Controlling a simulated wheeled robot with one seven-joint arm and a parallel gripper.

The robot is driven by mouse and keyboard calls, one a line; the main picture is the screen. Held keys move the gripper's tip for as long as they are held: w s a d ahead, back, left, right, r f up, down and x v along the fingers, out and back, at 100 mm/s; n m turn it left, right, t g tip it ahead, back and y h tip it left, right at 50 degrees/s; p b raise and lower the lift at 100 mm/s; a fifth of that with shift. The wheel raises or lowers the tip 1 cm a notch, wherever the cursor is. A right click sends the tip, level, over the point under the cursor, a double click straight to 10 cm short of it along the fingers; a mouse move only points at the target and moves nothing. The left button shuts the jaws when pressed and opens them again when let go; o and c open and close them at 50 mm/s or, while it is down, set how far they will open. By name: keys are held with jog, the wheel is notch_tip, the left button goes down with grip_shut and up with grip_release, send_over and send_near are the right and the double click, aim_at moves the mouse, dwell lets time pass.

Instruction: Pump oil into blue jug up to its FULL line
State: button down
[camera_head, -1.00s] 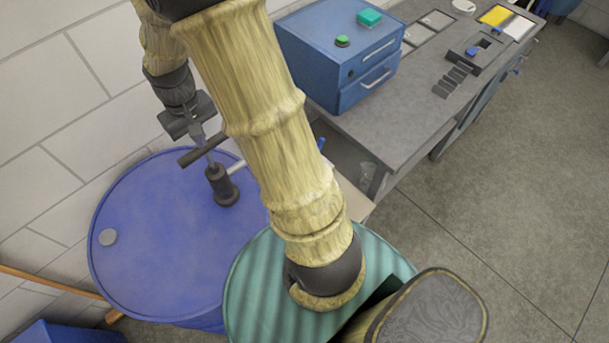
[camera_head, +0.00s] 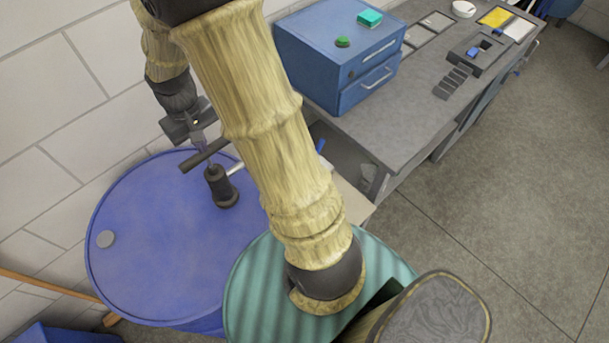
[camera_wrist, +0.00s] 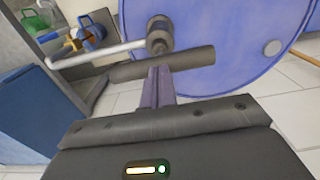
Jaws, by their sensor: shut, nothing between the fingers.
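A blue drum (camera_head: 140,245) carries a dark hand pump (camera_head: 221,187) with a crossbar handle (camera_head: 205,155) on top. The pump also shows in the wrist view (camera_wrist: 158,36), with the handle (camera_wrist: 163,64) low above it and a pale spout (camera_wrist: 95,55) running left. My gripper (camera_head: 203,142) is above the handle. In the wrist view my gripper's fingers (camera_wrist: 158,75) are together, their tips at the crossbar, with nothing between them. A blue object, probably the jug (camera_wrist: 88,37), is near the spout's end, partly hidden. Its FULL line and oil level cannot be made out.
A green ribbed drum (camera_head: 245,290) stands in front, partly behind my arm. A grey workbench (camera_head: 400,125) with a blue cabinet (camera_head: 335,60) is at the right. A green container (camera_wrist: 40,20) shows beyond the spout. The floor at right is clear.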

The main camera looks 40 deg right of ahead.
notch_tip(320, 180, up, 10)
jog(key=p, duration=0.7)
jog(key=shift+p, duration=0.3)
jog(key=shift+f, duration=0.2)
dwell(0.7)
jog(key=shift+s+f+b, duration=0.1)
jog(key=shift+f+b, duration=3.85)
jog(key=shift+f, duration=1.5)
notch_tip(320, 180, up, 11)
jog(key=p, duration=0.9)
jog(key=shift+f, duration=0.35)
